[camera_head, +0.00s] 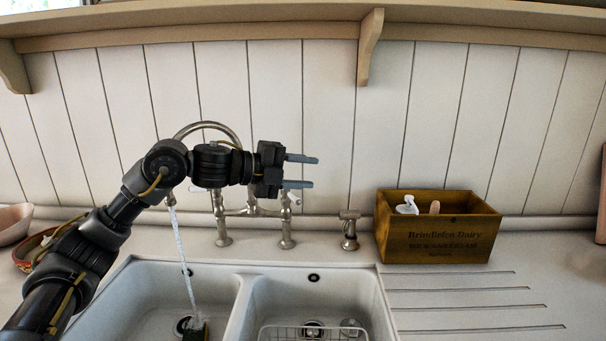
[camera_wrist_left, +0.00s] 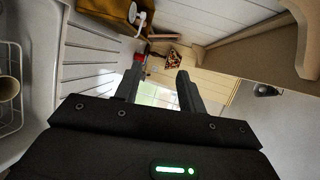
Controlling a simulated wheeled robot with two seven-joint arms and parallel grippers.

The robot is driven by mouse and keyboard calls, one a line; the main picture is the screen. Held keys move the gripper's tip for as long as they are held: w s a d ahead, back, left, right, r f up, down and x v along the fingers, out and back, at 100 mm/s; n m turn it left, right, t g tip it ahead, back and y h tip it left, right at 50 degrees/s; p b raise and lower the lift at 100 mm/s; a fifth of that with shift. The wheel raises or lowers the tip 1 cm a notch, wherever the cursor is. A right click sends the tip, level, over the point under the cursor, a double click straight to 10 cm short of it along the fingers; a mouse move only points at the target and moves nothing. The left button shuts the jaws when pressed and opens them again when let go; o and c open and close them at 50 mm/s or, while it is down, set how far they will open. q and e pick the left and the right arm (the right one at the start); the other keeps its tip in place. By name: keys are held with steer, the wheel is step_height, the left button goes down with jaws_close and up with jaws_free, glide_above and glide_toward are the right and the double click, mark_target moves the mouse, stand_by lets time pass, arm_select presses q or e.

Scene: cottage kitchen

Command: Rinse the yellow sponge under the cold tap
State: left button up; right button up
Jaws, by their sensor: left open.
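My left gripper (camera_head: 314,172) is open and empty, in front of the tap, its fingers pointing right. Its open fingers also show in the left wrist view (camera_wrist_left: 160,72), with nothing between them. The bridge tap (camera_head: 268,212) stands behind the sink, partly hidden by my arm. Water (camera_head: 183,255) runs from its spout into the left basin (camera_head: 152,285). A small dark green and yellowish thing (camera_head: 197,331), probably the sponge, lies under the stream, cut off by the picture's bottom edge. My right gripper is not in view.
A wooden box (camera_head: 440,245) with bottles stands right of the sink, behind the grooved drainer (camera_head: 480,300). A wire rack (camera_head: 312,331) sits in the right basin (camera_head: 320,290). A spray nozzle (camera_head: 349,230) stands beside the tap. A shelf (camera_head: 300,25) runs above.

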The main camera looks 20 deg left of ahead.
arm_select(q)
steer(key=shift+f, duration=0.4)
steer(key=shift+c, duration=1.2)
steer(key=a+f+n, duration=0.1)
steer(key=f, duration=0.3)
steer(key=a+f, duration=0.1)
steer(key=f, duration=0.3)
steer(key=w+a+f+n+y, duration=0.1)
steer(key=f, duration=0.4)
steer(key=shift+a+n+g, duration=0.3)
steer(key=shift+a+g, duration=0.1)
jaws_close()
steer(key=s+a+f+n+t, duration=0.2)
steer(key=a+f+n+t, duration=0.1)
steer(key=a+f+n, duration=0.8)
steer(key=a+r+n+t+h, duration=0.2)
steer(key=a+r+n+h, duration=0.1)
steer(key=r, duration=0.5)
steer(key=shift+s+a+r+n+b, duration=0.2)
steer(key=shift+a+n+b, duration=0.25)
steer(key=shift+a+n, duration=0.55)
